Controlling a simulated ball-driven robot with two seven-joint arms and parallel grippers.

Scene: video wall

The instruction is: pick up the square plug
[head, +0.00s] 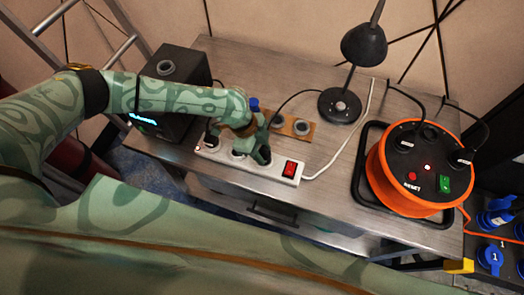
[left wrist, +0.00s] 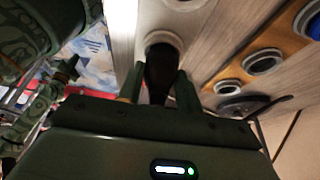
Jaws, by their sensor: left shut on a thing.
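My left gripper (head: 262,157) is over the white power strip (head: 216,155), between its sockets and the red switch. In the left wrist view the fingers (left wrist: 158,88) are shut on a dark plug (left wrist: 163,62), which sits between them. The plug's outline is dim, so I cannot tell whether it is square. A white socket ring (left wrist: 187,4) shows just beyond it. Another dark plug (head: 212,137) stands at the strip's left end. My right gripper is out of view.
An orange-brown socket board (head: 297,128) lies behind the strip, with a blue plug (head: 253,103) near its left end. A black lamp (head: 340,105), an orange cable reel (head: 377,180) and a black box (head: 175,70) stand around. Cables cross the grey table (head: 325,195).

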